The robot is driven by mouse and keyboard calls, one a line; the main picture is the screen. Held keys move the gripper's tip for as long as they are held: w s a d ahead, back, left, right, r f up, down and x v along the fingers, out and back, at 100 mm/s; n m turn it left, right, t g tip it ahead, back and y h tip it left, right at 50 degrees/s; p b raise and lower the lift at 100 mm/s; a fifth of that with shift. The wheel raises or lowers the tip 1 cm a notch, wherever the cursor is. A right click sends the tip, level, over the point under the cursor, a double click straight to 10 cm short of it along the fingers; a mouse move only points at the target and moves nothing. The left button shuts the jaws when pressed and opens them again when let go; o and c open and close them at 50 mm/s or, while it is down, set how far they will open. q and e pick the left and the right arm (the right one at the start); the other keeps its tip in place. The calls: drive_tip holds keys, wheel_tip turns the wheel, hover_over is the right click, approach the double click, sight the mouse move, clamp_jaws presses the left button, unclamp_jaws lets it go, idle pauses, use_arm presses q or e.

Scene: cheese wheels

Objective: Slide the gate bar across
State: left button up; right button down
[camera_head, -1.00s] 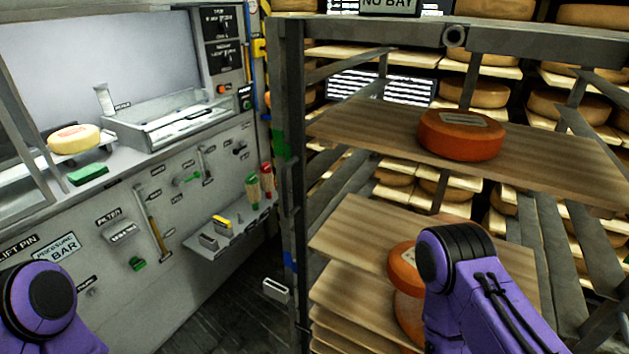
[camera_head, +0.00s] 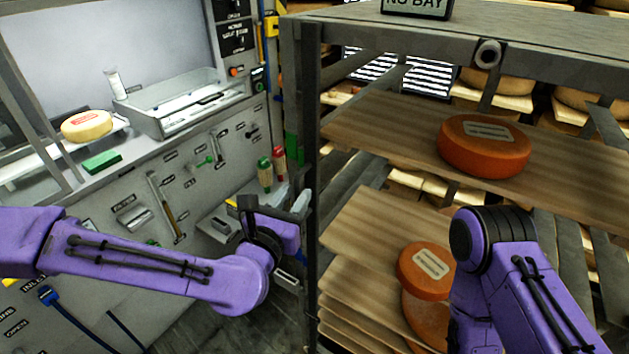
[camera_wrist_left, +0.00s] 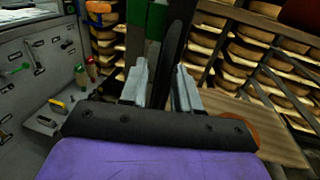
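No part is plainly recognisable as the gate bar. The rack's dark front-left post (camera_head: 305,150) carries a green patch (camera_head: 292,147). My left gripper (camera_head: 303,200) is beside this post, in front of the wall panel. In the left wrist view its two grey fingers (camera_wrist_left: 162,75) stand apart, with the dark upright post (camera_wrist_left: 152,50) and its green patches just beyond and partly between them. I cannot tell whether they touch it. My right arm is at the lower right in the head view, before the rack's lower shelves; its gripper is out of view.
An orange cheese wheel (camera_head: 484,145) lies on the upper wooden shelf (camera_head: 380,125), with another (camera_head: 425,270) below.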

use_arm(q)
drive_tip(key=shift+w+d+r, duration=0.1)
drive_tip(key=shift+w, duration=0.45)
use_arm(e)
drive_tip(key=shift+w+a+r, duration=0.2)
drive_tip(key=shift+w+a, duration=0.1)
drive_tip(key=shift+w, duration=0.3)
use_arm(q)
drive_tip(key=shift+d, duration=0.15)
drive_tip(key=shift+d, duration=0.1)
drive_tip(key=c, duration=0.5)
clamp_jaws()
